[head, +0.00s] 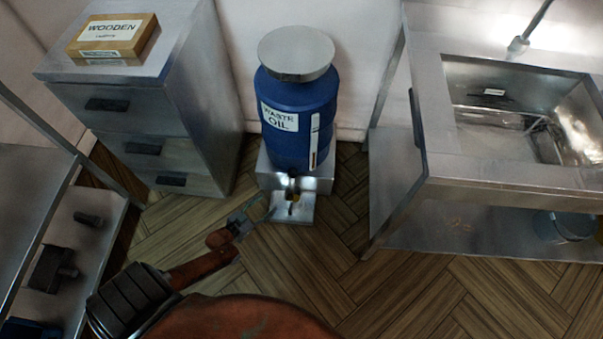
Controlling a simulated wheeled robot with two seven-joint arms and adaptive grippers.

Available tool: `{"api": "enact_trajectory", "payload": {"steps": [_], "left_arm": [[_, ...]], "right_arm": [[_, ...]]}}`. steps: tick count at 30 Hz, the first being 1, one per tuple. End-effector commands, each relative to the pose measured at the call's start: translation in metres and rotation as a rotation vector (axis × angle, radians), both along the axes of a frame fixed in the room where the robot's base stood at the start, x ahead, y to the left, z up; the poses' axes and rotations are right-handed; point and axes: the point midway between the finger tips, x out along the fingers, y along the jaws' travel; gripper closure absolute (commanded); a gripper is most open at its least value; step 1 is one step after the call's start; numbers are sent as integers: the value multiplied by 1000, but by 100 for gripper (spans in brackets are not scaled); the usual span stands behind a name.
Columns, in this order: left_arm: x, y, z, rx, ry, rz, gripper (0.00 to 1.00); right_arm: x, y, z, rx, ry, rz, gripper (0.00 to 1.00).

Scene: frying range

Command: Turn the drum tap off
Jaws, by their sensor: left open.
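The blue waste oil drum (296,147) stands upright on a metal stand (318,181) against the back wall, with a round grey lid (296,53) on top. Its small dark tap (291,184) shows low on the front, with a yellowish bit beneath it; it is too small to tell how its handle is turned. My left gripper (262,208) is open, to the left of the tap and nearer to me. It looks empty and apart from the tap. My right gripper is out of view.
A metal drawer cabinet (180,115) with a wooden box (112,40) on top stands to the left. A steel sink unit (500,172) stands to the right, with a blue bucket (562,227) on its lower shelf. A metal plate (304,209) lies below the tap. The wooden floor in front is clear.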

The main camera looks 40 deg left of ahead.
Motion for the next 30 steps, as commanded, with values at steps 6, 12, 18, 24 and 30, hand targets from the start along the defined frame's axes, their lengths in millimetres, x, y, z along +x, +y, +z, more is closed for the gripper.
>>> {"api": "enact_trajectory", "payload": {"steps": [6,12,18,24,30], "left_arm": [[65,2,2,-50,-210,-7,48],[92,2,20,-78,-316,-5,48],[110,1,27,-85,-340,-4,48],[142,-1,25,-85,-337,-3,48],[166,-2,25,-85,-335,-3,48]], "right_arm": [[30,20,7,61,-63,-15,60],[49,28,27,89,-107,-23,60],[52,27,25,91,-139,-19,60],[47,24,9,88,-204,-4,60],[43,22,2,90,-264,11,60]]}}
